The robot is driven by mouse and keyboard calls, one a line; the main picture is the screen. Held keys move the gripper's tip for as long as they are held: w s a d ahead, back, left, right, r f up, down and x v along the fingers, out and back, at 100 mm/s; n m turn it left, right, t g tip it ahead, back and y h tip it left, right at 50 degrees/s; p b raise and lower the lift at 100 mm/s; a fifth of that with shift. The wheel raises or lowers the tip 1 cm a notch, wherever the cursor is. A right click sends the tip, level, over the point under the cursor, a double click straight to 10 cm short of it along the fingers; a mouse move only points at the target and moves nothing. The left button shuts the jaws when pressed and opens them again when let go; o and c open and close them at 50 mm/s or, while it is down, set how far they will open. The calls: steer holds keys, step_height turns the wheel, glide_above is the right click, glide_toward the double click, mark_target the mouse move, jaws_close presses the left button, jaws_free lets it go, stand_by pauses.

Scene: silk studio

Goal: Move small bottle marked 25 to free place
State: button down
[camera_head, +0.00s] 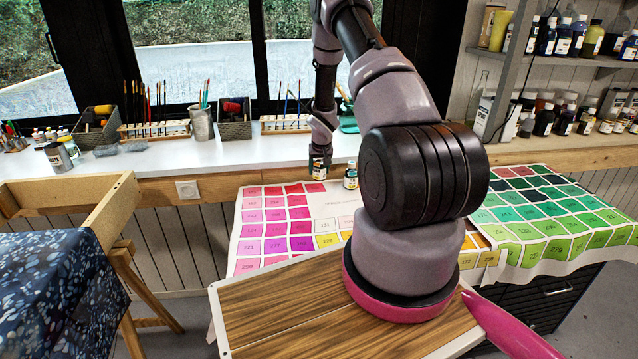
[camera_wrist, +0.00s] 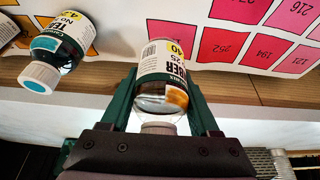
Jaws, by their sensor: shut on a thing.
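A small bottle (camera_wrist: 162,82) with a white label and amber-brown contents is held between the two green fingers of my gripper (camera_wrist: 164,100) in the wrist view. Its label seems to carry a 25, partly hard to read. In the head view my gripper (camera_head: 318,164) points down at the back edge of the colour chart (camera_head: 322,212), with the bottle (camera_head: 318,172) between its fingers. I cannot tell whether the bottle touches the surface below.
A similar bottle with a teal label (camera_wrist: 58,45) stands beside it; it also shows in the head view (camera_head: 350,178). Part of another bottle (camera_wrist: 6,28) is at the wrist view's left edge. Brush racks (camera_head: 286,123) stand on the white counter (camera_head: 240,152) behind.

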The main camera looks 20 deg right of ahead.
steer(key=shift+f, duration=2.4)
steer(key=shift+f, duration=0.1)
steer(key=shift+c, duration=0.6)
jaws_free()
steer(key=v, duration=1.2)
steer(key=shift+s, duration=0.1)
step_height(320, 180, up, 27)
steer(key=m+t, duration=0.1)
glide_above(321, 164)
steer(key=s+a, duration=0.6)
steer(key=s, duration=0.3)
steer(key=s+a+r+y, duration=0.1)
steer(key=s+a+r, duration=0.3)
steer(key=s, duration=0.4)
steer(key=s+a+r+t+y, duration=0.1)
steer(key=s+a+r, duration=0.3)
steer(key=s, duration=0.5)
steer(key=s+a+r+y, duration=0.1)
steer(key=s+a+r, duration=0.2)
steer(key=s+r, duration=0.3)
steer(key=s, duration=0.2)
steer(key=shift+s+a+r+t, duration=0.35)
steer(key=shift+a+t, duration=0.05)
